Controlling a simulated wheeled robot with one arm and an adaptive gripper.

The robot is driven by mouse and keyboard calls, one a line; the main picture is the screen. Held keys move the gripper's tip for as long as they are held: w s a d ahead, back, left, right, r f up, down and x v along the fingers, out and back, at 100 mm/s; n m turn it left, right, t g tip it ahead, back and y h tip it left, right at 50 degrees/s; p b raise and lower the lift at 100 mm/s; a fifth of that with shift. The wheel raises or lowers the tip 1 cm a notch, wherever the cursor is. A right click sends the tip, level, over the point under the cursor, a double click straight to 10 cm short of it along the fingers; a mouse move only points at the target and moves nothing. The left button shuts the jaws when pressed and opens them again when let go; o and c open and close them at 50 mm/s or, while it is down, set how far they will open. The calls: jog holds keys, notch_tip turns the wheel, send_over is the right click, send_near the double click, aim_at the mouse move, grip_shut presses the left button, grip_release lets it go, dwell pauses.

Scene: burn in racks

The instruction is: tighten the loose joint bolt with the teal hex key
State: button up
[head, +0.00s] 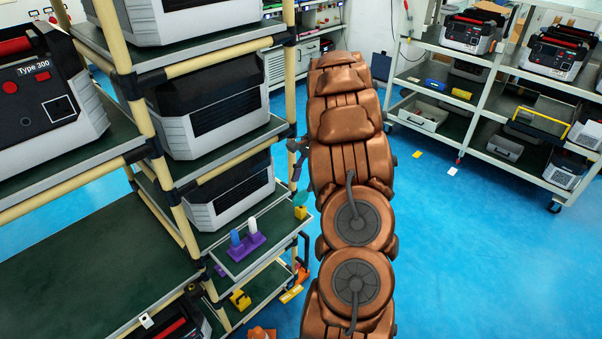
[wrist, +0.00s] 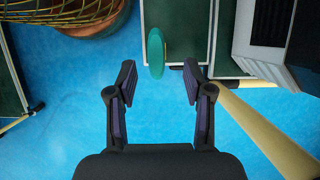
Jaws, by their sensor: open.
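A teal rounded piece (head: 301,198), which may be the hex key's handle, stands above a yellow block (head: 300,212) on a small side shelf of the pipe rack. It also shows in the wrist view as a thin teal oval (wrist: 155,52). My gripper (wrist: 159,70) is open and empty. The teal oval lies between and just beyond its fingertips in that view, apart from both. In the head view my gripper (head: 297,150) is mostly hidden behind my brown arm, left of it. I cannot make out the loose joint bolt.
A purple holder (head: 240,251) with blue and white upright pieces stands on the same shelf, left of the teal piece. The pipe rack (head: 190,245) holds heavy grey units. Blue floor lies open at right.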

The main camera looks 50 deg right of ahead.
aim_at(303, 192)
jog(key=shift+s+d+p+x, duration=0.1)
jog(key=shift+p+x, duration=0.15)
jog(key=shift+x, duration=1.35)
jog(key=shift+s+d+p+x, duration=0.1)
jog(key=shift+d+p+x, duration=0.1)
jog(key=shift+x, duration=1.35)
jog(key=shift+f, duration=0.1)
jog(key=shift+c, duration=0.4)
grip_shut()
